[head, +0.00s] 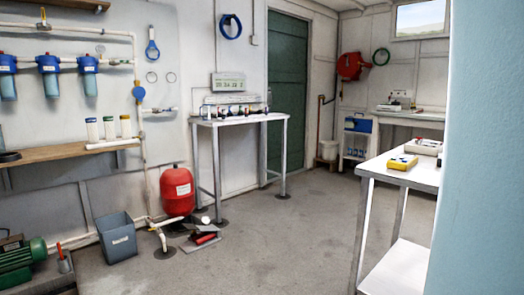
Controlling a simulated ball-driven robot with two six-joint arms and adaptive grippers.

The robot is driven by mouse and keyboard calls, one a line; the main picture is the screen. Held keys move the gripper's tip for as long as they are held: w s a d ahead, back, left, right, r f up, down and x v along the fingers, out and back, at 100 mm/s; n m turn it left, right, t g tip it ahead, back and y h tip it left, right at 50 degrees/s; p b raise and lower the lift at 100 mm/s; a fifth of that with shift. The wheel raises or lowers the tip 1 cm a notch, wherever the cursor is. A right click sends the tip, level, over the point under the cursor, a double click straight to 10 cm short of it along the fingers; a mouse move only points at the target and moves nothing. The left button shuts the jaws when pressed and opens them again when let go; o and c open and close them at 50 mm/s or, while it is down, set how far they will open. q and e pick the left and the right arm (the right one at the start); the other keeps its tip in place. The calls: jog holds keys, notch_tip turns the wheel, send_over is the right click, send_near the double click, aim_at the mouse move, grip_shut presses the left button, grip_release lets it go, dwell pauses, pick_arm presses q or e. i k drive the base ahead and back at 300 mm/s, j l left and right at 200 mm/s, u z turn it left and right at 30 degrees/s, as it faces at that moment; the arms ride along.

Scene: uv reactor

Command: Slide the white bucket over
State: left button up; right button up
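A grey bin (117,240) with a label stands on the floor at the near left. Neither of my grippers shows in the head view.
A large pale blue surface (480,170) blocks the right side. A white table (425,176) stands beside it. A narrow table (240,119) and red tank (177,192) line the left wall, with tools (205,238) on the floor. The middle floor (290,225) is clear.

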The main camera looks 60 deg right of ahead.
aim_at(329, 148)
jog(key=z, duration=2.5)
jog(key=i+j+u, duration=0.15)
jog(key=i+u, duration=0.25)
jog(key=i, duration=0.3)
jog(key=i+u, duration=0.45)
jog(key=i, duration=0.25)
jog(key=i+u, duration=0.4)
jog(key=i, duration=0.8)
jog(key=i+z, duration=0.95)
jog(key=i+l+z, duration=0.15)
jog(key=i+z, duration=0.6)
jog(key=i, duration=0.15)
jog(key=i+j+z, duration=0.1)
jog(key=i+z, duration=0.3)
jog(key=i+u, duration=0.2)
jog(key=i, duration=0.9)
jog(key=i+l+u, duration=0.2)
jog(key=i, duration=0.95)
jog(key=i+z, duration=0.1)
jog(key=i, duration=0.65)
jog(key=i+j, duration=0.2)
jog(key=i, duration=0.55)
jog(key=i+j+z, duration=0.15)
jog(key=i, duration=0.6)
